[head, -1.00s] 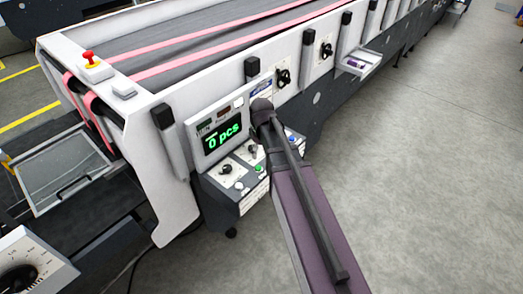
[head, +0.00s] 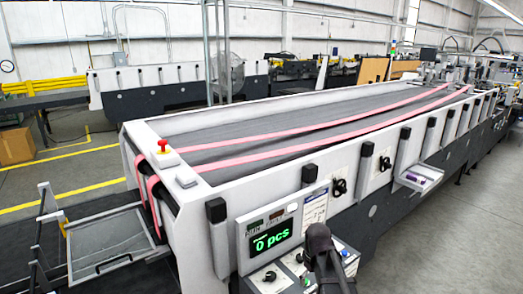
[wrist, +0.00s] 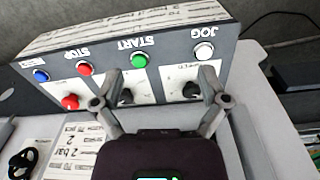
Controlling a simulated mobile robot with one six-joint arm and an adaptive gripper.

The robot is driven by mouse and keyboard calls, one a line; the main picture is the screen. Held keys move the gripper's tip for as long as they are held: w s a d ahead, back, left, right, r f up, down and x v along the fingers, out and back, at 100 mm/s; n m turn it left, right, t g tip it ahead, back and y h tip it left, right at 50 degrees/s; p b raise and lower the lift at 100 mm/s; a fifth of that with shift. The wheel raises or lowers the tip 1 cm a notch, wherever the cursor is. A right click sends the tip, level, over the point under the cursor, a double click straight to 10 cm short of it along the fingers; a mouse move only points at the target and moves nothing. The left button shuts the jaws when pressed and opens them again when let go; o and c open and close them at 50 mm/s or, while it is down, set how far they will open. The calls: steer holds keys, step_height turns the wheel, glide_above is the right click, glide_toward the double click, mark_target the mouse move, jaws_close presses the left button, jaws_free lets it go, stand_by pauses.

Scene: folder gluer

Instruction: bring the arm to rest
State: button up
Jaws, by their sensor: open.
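My gripper (wrist: 160,92) is open and empty in the wrist view. Its two fingers are spread in front of the control box (wrist: 230,48), which appears upside down with blue, STOP, START and JOG buttons. The green START button (wrist: 138,60) shows between the fingers, and the white JOG button (wrist: 204,52) is beyond the right finger. I cannot tell whether the fingers touch the box.
The folder gluer (head: 215,200) runs back to the right with pink belts. A red emergency button (head: 163,147) sits on its near corner. A small tray (head: 420,178) juts from its side. Open floor (head: 440,240) lies to the right. A cardboard box (head: 16,146) stands at left.

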steer(key=s+f+m+b, duration=0.5)
steer(key=s+f+b, duration=0.4)
steer(key=f, duration=0.1)
steer(key=shift+s+d+f+m, duration=0.15)
steer(key=shift+s+f+m, duration=0.15)
steer(key=shift+m, duration=0.1)
steer(key=shift+r, duration=0.1)
stand_by(1.5)
